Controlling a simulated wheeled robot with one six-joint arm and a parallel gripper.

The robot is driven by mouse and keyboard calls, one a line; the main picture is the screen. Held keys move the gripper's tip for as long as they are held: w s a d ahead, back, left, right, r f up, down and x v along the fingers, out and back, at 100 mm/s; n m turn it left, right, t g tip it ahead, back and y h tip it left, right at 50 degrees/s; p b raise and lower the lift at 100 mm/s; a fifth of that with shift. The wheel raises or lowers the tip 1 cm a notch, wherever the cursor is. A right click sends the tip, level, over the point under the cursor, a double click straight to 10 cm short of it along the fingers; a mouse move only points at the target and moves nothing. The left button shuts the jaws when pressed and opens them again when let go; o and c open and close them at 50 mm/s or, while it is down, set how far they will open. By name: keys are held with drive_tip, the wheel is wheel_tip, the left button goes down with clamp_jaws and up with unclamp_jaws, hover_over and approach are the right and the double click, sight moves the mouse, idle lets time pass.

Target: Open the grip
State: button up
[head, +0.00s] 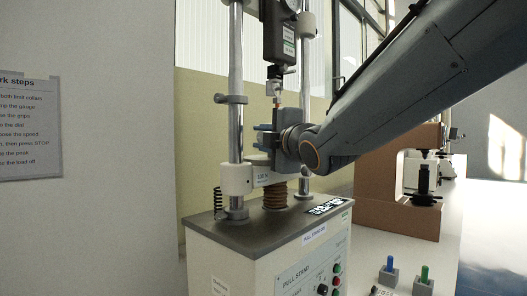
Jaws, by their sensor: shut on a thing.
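The pull stand (268,255) stands in the middle of the head view, with two upright steel columns and a white crosshead (236,179) between them. A small grip (266,163) sits above the crosshead, mostly hidden by my gripper. My gripper (265,137) reaches in from the right at the height of the grip. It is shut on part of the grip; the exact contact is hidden. A dark force gauge (279,35) hangs above, with a thin silver fitting (277,88) below it, close over my gripper.
A sheet of work steps (30,128) is on the wall at left. A brown tester frame (385,190) stands behind at right. A blue-topped lever (389,268) and a green-topped lever (424,279) are at the front right. The columns stand close around my gripper.

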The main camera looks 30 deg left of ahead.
drive_tip(key=shift+y+b, duration=0.3)
drive_tip(key=shift+b, duration=0.4)
drive_tip(key=o, duration=1)
drive_tip(key=shift+o, duration=0.2)
drive_tip(key=b+v, duration=0.1)
drive_tip(key=v, duration=0.6)
drive_tip(key=shift+s+d+b, duration=0.3)
drive_tip(key=shift+b, duration=0.05)
